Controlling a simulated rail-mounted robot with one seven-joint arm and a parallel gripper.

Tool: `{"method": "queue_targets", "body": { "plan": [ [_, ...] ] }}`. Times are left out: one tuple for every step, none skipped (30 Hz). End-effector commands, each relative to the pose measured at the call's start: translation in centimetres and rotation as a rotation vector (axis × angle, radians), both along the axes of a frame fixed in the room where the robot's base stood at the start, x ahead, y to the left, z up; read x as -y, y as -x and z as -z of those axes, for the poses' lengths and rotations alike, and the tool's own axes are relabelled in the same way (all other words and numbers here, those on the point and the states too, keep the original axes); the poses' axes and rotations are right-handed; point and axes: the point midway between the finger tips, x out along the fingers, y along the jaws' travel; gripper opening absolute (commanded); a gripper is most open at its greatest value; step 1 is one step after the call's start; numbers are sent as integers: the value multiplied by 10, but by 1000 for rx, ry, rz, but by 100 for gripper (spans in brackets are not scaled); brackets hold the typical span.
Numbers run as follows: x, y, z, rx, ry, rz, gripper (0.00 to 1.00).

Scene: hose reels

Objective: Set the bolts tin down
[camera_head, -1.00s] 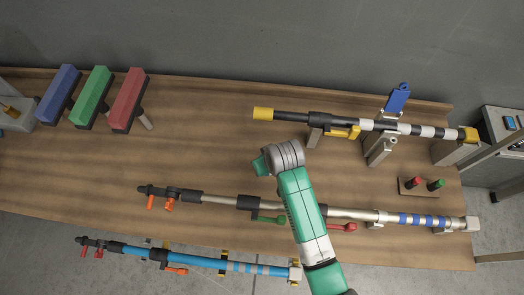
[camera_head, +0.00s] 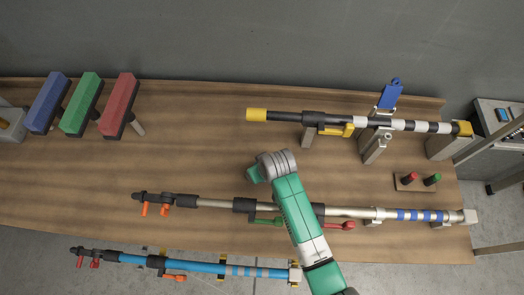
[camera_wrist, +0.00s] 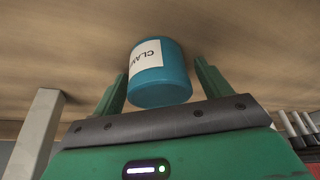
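A blue tin (camera_wrist: 162,82) with a white label shows between the two green fingers of my gripper (camera_wrist: 161,68) in the wrist view. The label's letters look like "CLAM"; I see no word for bolts. In the head view my wrist is over the middle of the bench (camera_head: 190,165), and the fingers and tin are hidden.
A silver pole (camera_head: 215,204) lies along the bench front and a black-and-yellow pole (camera_head: 285,118) behind it. Blue, green and red blocks (camera_head: 119,104) stand at back left. A small board (camera_head: 412,187) with red and green pegs is at right. The bench's left-centre is clear.

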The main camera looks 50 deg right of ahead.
Motion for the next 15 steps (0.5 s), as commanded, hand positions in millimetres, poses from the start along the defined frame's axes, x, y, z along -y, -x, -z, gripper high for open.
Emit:
{"method": "queue_targets", "body": {
  "plan": [
    [0,0,0,0,0,0,77],
    [0,0,0,0,0,0,77],
    [0,0,0,0,0,0,77],
    [0,0,0,0,0,0,77],
    [0,0,0,0,0,0,77],
    [0,0,-2,0,0,0,77],
    [1,0,-5,0,1,1,77],
    [0,1,-8,0,0,1,77],
    [-1,3,-15,3,0,1,77],
    [-2,5,-21,3,-1,1,77],
    [-3,8,-28,3,-1,1,77],
    [-5,12,-38,4,-1,0,77],
    [-6,14,-46,4,0,1,77],
    [-7,18,-53,4,0,1,77],
    [-8,21,-63,3,-1,1,77]
  ]
}}
